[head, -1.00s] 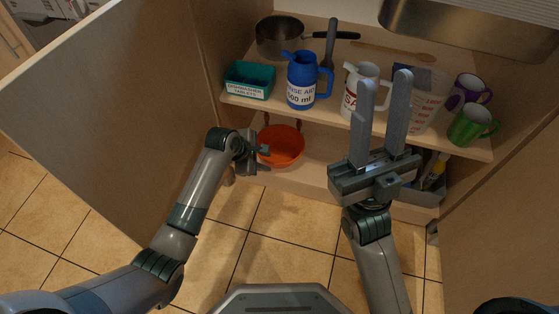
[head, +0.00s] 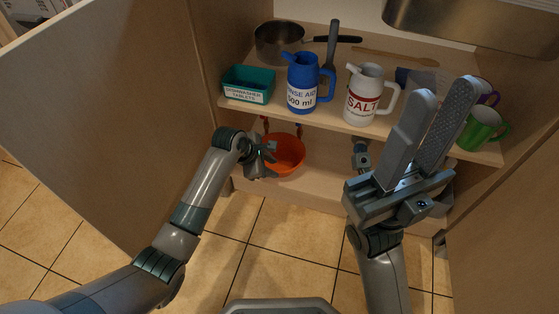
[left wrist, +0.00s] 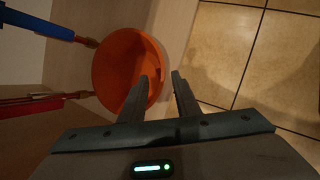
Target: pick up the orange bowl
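The orange bowl (head: 290,152) stands on the lower cabinet shelf, below the upper shelf's front edge. It also shows in the left wrist view (left wrist: 112,68). My left gripper (head: 268,156) is at the bowl's left front side. In the left wrist view its fingers (left wrist: 160,77) are apart, one over the bowl's inside and the other outside, with the rim between them. I see no clear contact with the rim. My right gripper (head: 436,100) is open and empty, fingers pointing up, in front of the shelves' right part.
The upper shelf holds a teal tablet box (head: 248,84), a blue rinse aid jug (head: 302,88), a white salt jug (head: 362,94), a pot (head: 278,43) and a green mug (head: 481,130). The open cabinet door (head: 110,110) stands left of my left arm.

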